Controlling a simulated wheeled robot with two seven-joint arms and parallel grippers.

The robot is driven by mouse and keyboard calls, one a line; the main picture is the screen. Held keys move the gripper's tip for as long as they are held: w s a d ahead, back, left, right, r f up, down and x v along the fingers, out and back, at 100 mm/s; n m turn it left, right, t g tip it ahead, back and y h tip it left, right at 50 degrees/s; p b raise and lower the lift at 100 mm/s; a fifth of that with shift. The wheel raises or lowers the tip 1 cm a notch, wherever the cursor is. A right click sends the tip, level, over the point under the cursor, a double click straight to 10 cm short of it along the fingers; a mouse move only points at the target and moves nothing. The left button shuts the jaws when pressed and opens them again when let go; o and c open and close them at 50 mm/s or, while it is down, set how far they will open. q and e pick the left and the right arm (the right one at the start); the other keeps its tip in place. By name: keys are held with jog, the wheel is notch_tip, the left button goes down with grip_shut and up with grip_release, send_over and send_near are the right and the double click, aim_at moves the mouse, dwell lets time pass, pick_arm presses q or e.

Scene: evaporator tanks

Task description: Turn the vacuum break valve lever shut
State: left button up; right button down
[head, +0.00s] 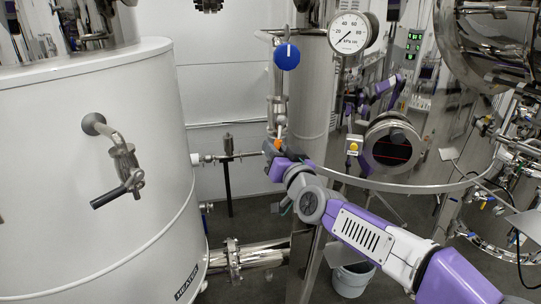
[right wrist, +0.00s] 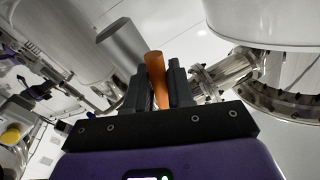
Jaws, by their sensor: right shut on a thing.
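The vacuum break valve lever has an orange handle (head: 278,145), seen at my right gripper (head: 276,143) in the head view. In the right wrist view the orange handle (right wrist: 156,78) stands between the two dark fingers of my right gripper (right wrist: 158,85), which is shut on it. The valve body (head: 277,108) is on a vertical pipe above the gripper, under a round blue knob (head: 286,56). The gripper hides part of the lever. My left gripper is not in view.
A large white heater tank (head: 120,190) with a dark-handled tap (head: 122,185) fills the left. A round pressure gauge (head: 349,33) is above right. A shiny steel vessel (head: 440,110) stands at the right. A white bucket (head: 352,278) is on the floor below my right arm.

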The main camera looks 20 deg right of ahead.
jog(key=shift+a+r+m, duration=0.2)
jog(key=shift+a+m, duration=0.4)
jog(key=shift+m, duration=0.4)
jog(key=a+r+m+t+h+b, duration=0.1)
jog(key=a+r+m+h, duration=0.2)
jog(key=m, duration=1.1)
jog(key=shift+a+r+m+t+h, duration=0.3)
jog(key=shift+r+m+t, duration=0.1)
jog(key=shift+r, duration=1.25)
jog(key=shift+w+d+r, duration=0.1)
jog(key=c, duration=1.1)
grip_release()
jog(key=b+v, duration=0.2)
jog(key=v, duration=0.5)
jog(key=shift+s, duration=0.3)
